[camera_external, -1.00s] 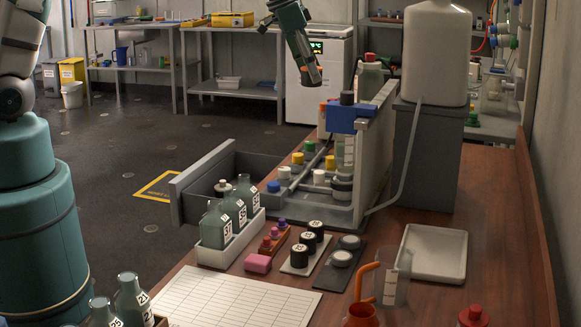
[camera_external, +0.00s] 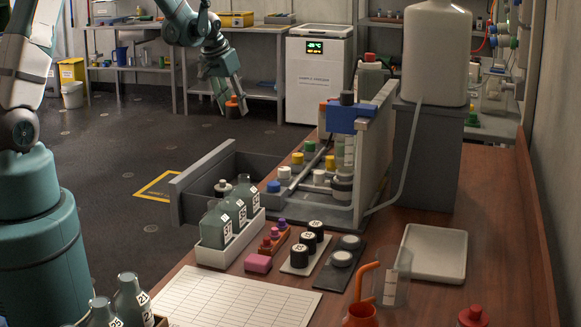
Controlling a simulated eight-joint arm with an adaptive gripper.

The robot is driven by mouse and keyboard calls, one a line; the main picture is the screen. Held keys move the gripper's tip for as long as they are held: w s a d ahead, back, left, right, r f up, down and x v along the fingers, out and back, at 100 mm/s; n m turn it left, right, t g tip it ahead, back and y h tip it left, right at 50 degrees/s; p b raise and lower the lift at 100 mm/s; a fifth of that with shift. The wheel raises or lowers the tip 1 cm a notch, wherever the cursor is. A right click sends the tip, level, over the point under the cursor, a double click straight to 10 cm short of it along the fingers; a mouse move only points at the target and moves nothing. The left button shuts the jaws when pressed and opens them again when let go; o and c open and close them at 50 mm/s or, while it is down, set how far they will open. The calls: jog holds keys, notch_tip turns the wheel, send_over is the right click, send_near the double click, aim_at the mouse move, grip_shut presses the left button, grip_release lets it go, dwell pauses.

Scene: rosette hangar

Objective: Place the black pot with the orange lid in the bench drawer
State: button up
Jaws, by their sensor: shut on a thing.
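My gripper (camera_external: 228,95) points down and is shut on the black pot with the orange lid (camera_external: 235,107), of which a small orange and dark part shows below the fingers. It holds the pot in the air, above the open grey bench drawer (camera_external: 190,194) in the picture. How far it is from the drawer in depth I cannot tell. The drawer sticks out to the left of the bench. A dark pot with a white lid (camera_external: 223,187) stands inside it. The rest of the drawer's floor is partly hidden by its front and the bottles.
A white rack of grey numbered bottles (camera_external: 233,254) stands in front of the drawer. Several small bottles with coloured caps (camera_external: 298,160) stand to its right, beside an upright grey panel (camera_external: 375,150). The air around the held pot looks clear.

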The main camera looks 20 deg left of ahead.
aim_at(227, 117)
jog(key=shift+n, duration=0.7)
jog(key=a+f, duration=0.1)
jog(key=a+f+b, duration=0.1)
jog(key=f, duration=0.1)
jog(key=a+f+b, duration=0.1)
jog(key=shift+w+a+f, duration=0.2)
jog(key=shift+w+f, duration=0.2)
jog(key=w+d+f+n+b, duration=0.1)
jog(key=w+f+b, duration=0.2)
jog(key=f, duration=0.3)
jog(key=w+d+f+n+y+b, duration=0.1)
jog(key=w+d+f+b, duration=0.1)
jog(key=f+b, duration=0.3)
jog(key=shift+x, duration=1.3)
jog(key=shift+f, duration=0.1)
jog(key=shift+f+b, duration=0.7)
jog(key=shift+f, duration=2.4)
jog(key=shift+f, duration=0.1)
jog(key=shift+f+b, duration=0.5)
jog(key=shift+f, duration=1.25)
jog(key=shift+f, duration=0.15)
